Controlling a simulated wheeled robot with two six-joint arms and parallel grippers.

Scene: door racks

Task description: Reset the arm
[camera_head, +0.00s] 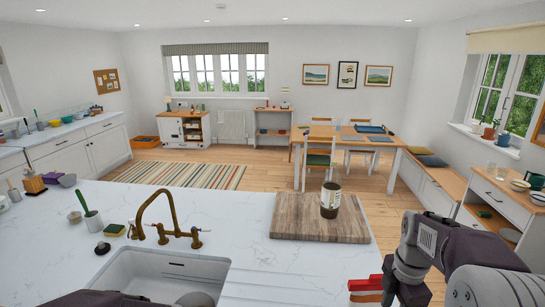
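My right arm comes in from the right edge and reaches over the near right end of the white marble counter (265,270). My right gripper (366,290), with red fingers, is low in the view, just right of the sink and in front of the wooden board. I see nothing held in it, but the angle does not show whether the fingers are apart. Only dark parts of my own body show at the bottom left edge; my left gripper is not in view.
A brass faucet (170,222) stands behind the sink (160,275). A table (350,135) with chairs stands beyond.

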